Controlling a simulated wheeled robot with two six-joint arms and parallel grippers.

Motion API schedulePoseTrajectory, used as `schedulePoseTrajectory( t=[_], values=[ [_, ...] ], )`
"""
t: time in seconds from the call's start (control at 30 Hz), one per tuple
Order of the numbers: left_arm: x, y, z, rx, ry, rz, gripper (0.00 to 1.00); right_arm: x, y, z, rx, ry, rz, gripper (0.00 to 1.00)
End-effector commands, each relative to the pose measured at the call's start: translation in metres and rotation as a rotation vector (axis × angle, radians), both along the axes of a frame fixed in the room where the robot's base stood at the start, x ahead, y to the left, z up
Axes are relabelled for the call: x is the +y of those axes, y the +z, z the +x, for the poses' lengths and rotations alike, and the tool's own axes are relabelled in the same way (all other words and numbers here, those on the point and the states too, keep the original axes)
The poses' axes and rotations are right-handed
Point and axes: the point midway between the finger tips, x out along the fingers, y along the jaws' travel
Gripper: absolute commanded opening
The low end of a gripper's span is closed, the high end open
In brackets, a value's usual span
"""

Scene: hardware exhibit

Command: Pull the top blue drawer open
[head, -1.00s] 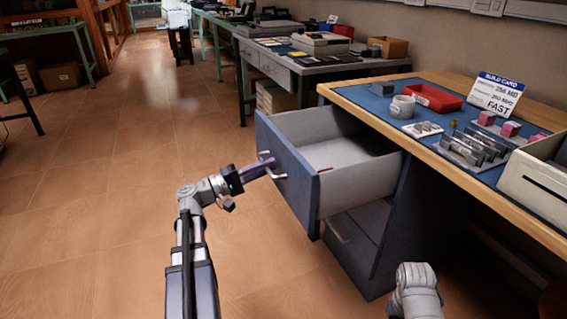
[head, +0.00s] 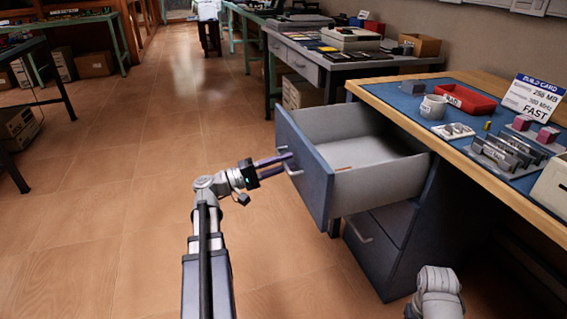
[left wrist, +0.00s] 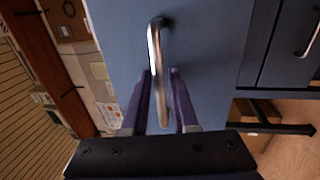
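The top blue drawer (head: 308,175) is pulled well out of the desk, and its pale grey inside shows. Its silver bar handle (left wrist: 155,45) stands on the blue front. In the left wrist view the handle runs between my left gripper's two purple fingers (left wrist: 160,100). The fingers stand apart, one on each side of the bar, with a small gap at the right. In the head view the left gripper (head: 275,166) is at the handle, its tips close to the drawer front. My right gripper is not in view; only part of that arm shows at the bottom right.
A lower blue drawer (head: 372,250) is shut beneath it. The desk (head: 455,140) has a wooden edge and holds a red tray (head: 465,98), a mug (head: 433,106) and a build card (head: 533,98). The tiled floor (head: 130,210) to the left is clear.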

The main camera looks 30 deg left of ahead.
Motion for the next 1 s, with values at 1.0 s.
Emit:
schedulePoseTrajectory(
  t=[1.0],
  values=[
    [0.047,-0.015,-0.061,0.0,0.0,0.0,0.27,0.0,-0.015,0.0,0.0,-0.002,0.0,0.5]
  ],
)
